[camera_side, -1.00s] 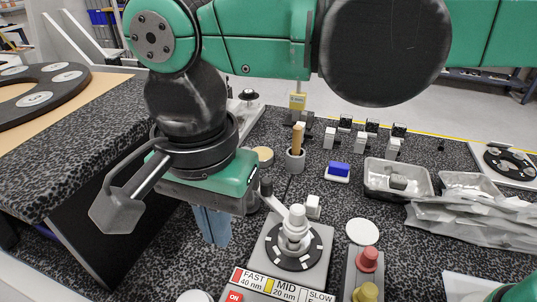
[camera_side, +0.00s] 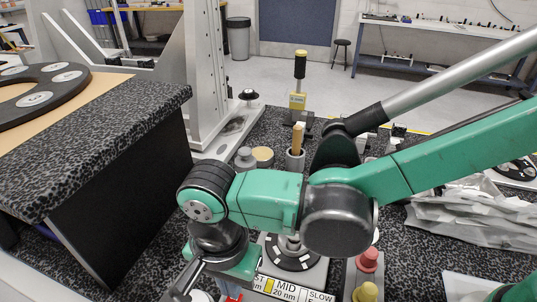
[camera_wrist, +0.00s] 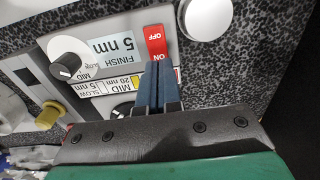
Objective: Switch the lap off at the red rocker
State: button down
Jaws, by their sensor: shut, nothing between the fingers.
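The red rocker (camera_wrist: 155,38) is marked OFF at its far end and ON at the end nearer my fingers. It sits on the pale lap housing (camera_wrist: 125,22) beside a "FINISH 5 nm" label. My gripper (camera_wrist: 161,64) is shut and empty, its blue fingers together. In the wrist view the tips overlap the ON end; whether they touch it I cannot tell. In the side view my gripper (camera_side: 233,290) is low at the front left of the lap (camera_side: 290,254), partly hidden by my wrist. The rocker is mostly hidden there.
A black-pointer dial (camera_wrist: 66,66) and a yellow knob (camera_wrist: 50,113) stand near the rocker. A white disc (camera_wrist: 205,17) lies beside the housing. In the side view, a red knob (camera_side: 368,260) and a yellow knob (camera_side: 366,292) stand right of the lap.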

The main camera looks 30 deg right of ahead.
jog(key=shift+f, duration=0.9)
jog(key=shift+f, duration=0.15)
jog(key=shift+s+a, duration=0.1)
jog(key=shift+s+a+r, duration=0.25)
jog(key=shift+s+a, duration=0.2)
jog(key=shift+r, duration=0.1)
